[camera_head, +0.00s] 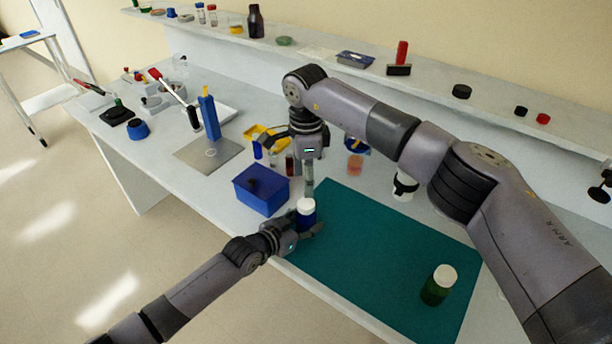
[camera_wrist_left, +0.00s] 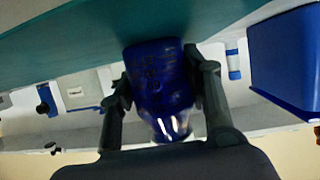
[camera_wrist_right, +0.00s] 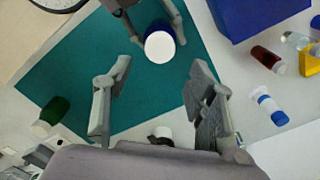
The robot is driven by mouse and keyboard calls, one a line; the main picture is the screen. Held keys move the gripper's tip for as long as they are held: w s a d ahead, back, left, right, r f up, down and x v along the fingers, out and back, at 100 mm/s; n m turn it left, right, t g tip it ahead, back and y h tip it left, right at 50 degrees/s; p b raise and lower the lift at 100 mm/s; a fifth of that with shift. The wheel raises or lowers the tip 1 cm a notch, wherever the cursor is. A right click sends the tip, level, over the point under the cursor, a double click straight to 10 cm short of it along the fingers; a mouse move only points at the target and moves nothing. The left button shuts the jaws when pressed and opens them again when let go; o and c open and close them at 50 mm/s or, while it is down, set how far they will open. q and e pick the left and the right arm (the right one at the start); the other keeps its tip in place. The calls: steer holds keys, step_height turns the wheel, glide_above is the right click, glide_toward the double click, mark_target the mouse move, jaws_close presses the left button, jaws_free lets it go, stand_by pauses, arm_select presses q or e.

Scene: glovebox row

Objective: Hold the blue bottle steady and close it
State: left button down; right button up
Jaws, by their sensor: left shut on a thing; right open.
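The blue bottle (camera_head: 306,217) stands upright at the left edge of the teal mat (camera_head: 375,265). A white cap (camera_head: 305,204) sits on its top; it also shows from above in the right wrist view (camera_wrist_right: 159,46). I cannot tell how tightly the cap sits. My left gripper (camera_head: 305,232) is shut around the bottle's body; the left wrist view shows a finger on each side of the blue bottle (camera_wrist_left: 160,75). My right gripper (camera_wrist_right: 158,72) is open and empty above the bottle, with its fingers apart and not touching the cap.
A blue box (camera_head: 261,190) stands close to the left of the bottle. Small vials and a yellow rack (camera_head: 268,137) lie behind. The mat's middle is clear.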

mark_target(306, 203)
steer(key=shift+f, duration=4.05)
steer(key=shift+c, duration=0.5)
steer(key=c, duration=1.1)
steer(key=m, duration=0.5)
steer(key=shift+m, duration=0.3)
steer(key=m, duration=0.6)
steer(key=o, duration=1.3)
